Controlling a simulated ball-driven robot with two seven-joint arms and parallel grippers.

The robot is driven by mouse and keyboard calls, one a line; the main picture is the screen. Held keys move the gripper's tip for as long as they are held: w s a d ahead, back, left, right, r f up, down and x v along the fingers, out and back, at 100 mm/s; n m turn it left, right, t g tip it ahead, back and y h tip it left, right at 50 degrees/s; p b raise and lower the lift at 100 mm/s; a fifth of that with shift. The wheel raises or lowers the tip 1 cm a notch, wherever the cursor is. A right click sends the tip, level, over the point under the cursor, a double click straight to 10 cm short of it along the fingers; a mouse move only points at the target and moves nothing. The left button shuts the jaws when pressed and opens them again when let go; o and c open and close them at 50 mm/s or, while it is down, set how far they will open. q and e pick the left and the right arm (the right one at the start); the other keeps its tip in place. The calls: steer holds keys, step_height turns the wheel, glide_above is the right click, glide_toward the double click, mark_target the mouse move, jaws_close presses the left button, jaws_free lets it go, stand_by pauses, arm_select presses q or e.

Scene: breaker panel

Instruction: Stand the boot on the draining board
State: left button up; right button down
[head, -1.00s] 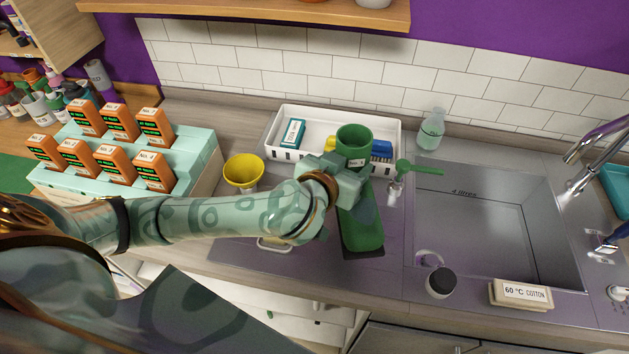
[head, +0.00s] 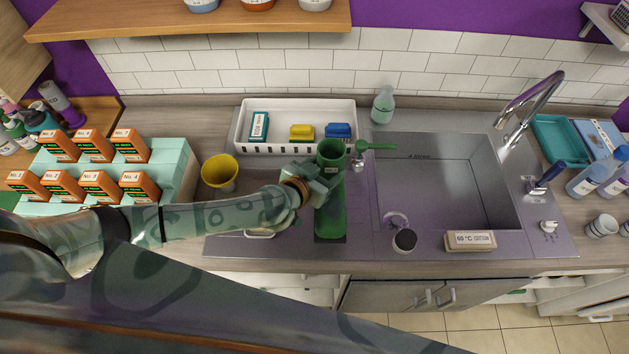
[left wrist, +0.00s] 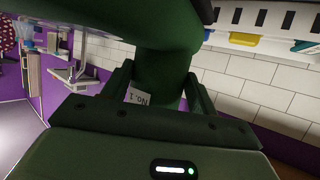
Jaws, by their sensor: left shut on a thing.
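The green boot (head: 331,215) is over the draining board (head: 285,248), left of the sink basin. Its round open top faces up and its foot points toward the front edge. It looks about upright; I cannot tell whether its sole touches the board. My left gripper (head: 322,186) is shut on the boot's shaft from the left. In the left wrist view the dark green shaft (left wrist: 165,65) is between the fingers, with a white "No. 1" label partly showing. My right gripper is not in view.
A white tray (head: 242,132) with sponges stands behind the boot. A yellow funnel-like cup (head: 220,172) is to the left. A green-handled item (head: 375,146) is close behind right.

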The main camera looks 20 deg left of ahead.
arm_select(q)
steer(key=a+f, duration=0.1)
steer(key=w+a+f+b, duration=0.1)
steer(key=f, duration=0.1)
steer(key=shift+w, duration=0.15)
steer(key=f+b, duration=0.3)
steer(key=f, duration=0.1)
steer(key=shift+w+a+f, duration=0.1)
steer(key=shift+w+a, duration=0.1)
steer(key=shift+a, duration=0.15)
steer(key=o, duration=1.5)
